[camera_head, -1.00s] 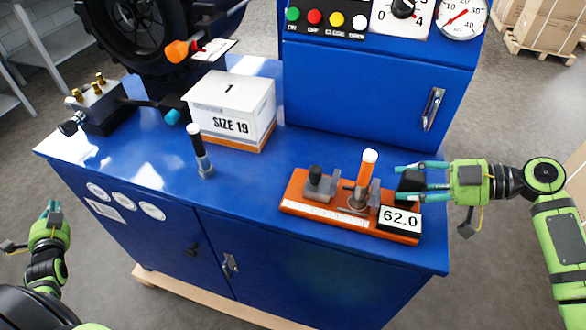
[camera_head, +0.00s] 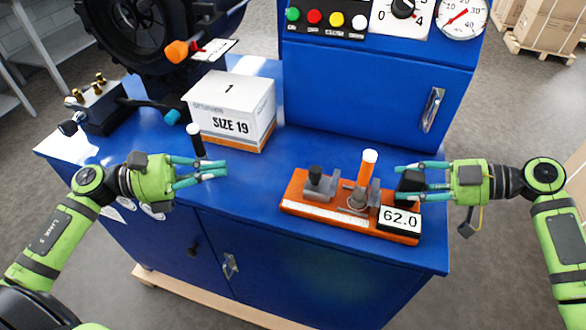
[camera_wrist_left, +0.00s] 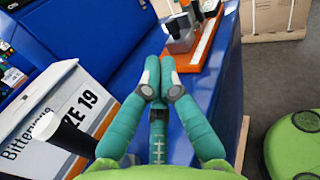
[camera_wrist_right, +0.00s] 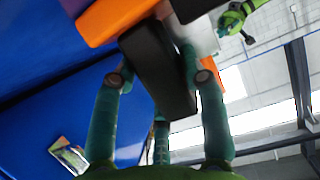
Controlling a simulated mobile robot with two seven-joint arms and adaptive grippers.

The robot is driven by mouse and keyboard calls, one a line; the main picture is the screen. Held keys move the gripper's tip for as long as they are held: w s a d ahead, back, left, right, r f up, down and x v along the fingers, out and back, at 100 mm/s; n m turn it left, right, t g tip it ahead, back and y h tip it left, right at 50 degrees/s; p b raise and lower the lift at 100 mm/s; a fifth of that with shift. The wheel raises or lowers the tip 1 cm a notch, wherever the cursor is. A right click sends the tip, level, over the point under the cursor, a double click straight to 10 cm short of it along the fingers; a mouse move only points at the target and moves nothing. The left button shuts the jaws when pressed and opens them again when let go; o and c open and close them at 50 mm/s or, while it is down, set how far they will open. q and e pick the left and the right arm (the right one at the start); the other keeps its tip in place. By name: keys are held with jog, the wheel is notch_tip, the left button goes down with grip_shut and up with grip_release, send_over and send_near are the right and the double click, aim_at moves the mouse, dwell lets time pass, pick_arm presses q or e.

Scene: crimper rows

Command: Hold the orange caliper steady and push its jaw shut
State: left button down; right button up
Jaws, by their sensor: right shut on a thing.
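The orange caliper (camera_head: 325,213) lies on the blue cabinet top, with a grey jaw block with a black knob (camera_head: 315,178) at its left. An orange post with a white cap (camera_head: 367,168) stands near its other grey jaw, and its display (camera_head: 400,219) reads 62.0. A round grey piece shows between the jaws. My right gripper (camera_head: 402,183) is shut on the black block at the caliper's right end; this block (camera_wrist_right: 158,70) also fills the right wrist view. My left gripper (camera_head: 224,169) is empty, fingertips together, left of the caliper and apart from it.
A white SIZE 19 box (camera_head: 230,112) stands behind my left gripper. A valve block (camera_head: 100,110) is at the far left. The top between my left fingers and the caliper is clear.

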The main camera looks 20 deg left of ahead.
aim_at(313, 176)
pick_arm(q)
jog(key=shift+d+f+g, duration=0.3)
jog(key=shift+f, duration=0.5)
jog(key=shift+w+d+f+m, duration=0.15)
jog(key=shift+d+f+m, duration=0.05)
jog(key=shift+d+m, duration=0.1)
jog(key=x, duration=1.3)
jog(key=shift+w+d+f, duration=0.15)
jog(key=shift+w+f, duration=0.05)
jog(key=shift+d, duration=1.9)
jog(key=shift+s+a, duration=0.1)
